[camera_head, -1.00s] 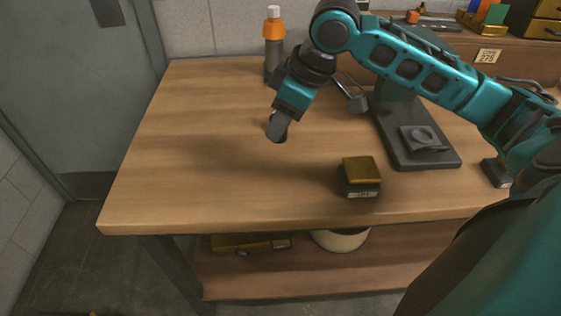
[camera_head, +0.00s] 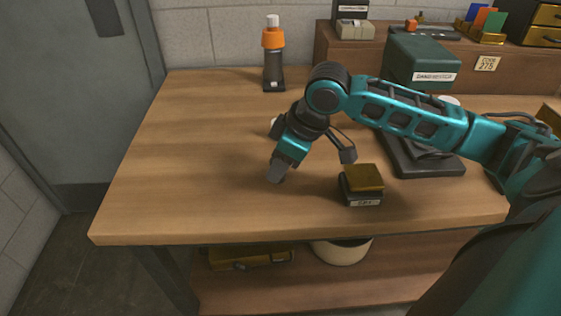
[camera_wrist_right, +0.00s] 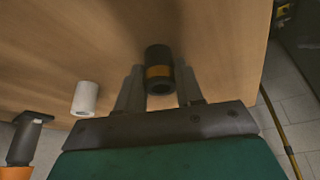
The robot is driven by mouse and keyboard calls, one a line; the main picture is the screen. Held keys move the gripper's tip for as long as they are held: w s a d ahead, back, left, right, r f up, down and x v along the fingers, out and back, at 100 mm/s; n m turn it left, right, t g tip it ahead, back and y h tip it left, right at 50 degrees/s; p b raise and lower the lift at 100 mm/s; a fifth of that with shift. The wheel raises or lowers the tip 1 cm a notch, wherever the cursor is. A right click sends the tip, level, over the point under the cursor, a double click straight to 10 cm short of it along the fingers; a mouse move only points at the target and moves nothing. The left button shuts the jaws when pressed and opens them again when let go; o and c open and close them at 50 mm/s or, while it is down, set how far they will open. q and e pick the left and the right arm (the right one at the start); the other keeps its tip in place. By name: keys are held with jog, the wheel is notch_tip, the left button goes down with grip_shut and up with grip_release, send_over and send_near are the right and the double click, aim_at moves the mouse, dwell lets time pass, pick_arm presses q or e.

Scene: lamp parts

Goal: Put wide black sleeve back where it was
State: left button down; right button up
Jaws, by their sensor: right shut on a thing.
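The wide black sleeve (camera_wrist_right: 158,58), with a yellow-orange band, is between the two fingers of my right gripper (camera_wrist_right: 159,88) in the right wrist view, and the gripper is shut on it. In the head view my right gripper (camera_head: 277,174) points down over the front middle of the wooden table (camera_head: 190,160), left of a small black and gold box. The sleeve is hidden there by the gripper. I cannot tell whether it touches the table. My left gripper is not in view.
A small black box with a gold top (camera_head: 362,184) stands just right of the gripper. A white cylinder (camera_wrist_right: 85,98) stands close by. An orange-topped bottle (camera_head: 274,55) is at the back, and a dark green machine (camera_head: 418,62) at the right. The table's left part is clear.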

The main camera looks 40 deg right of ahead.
jog(key=o, duration=0.7)
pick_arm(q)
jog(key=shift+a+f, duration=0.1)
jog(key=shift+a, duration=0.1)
pick_arm(e)
jog(key=o, duration=0.4)
pick_arm(q)
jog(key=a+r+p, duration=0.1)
jog(key=p, duration=0.1)
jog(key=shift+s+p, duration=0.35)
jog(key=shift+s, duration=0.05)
pick_arm(e)
jog(key=v, duration=1.2)
jog(key=shift+w+r, duration=0.1)
jog(key=shift+r, duration=0.05)
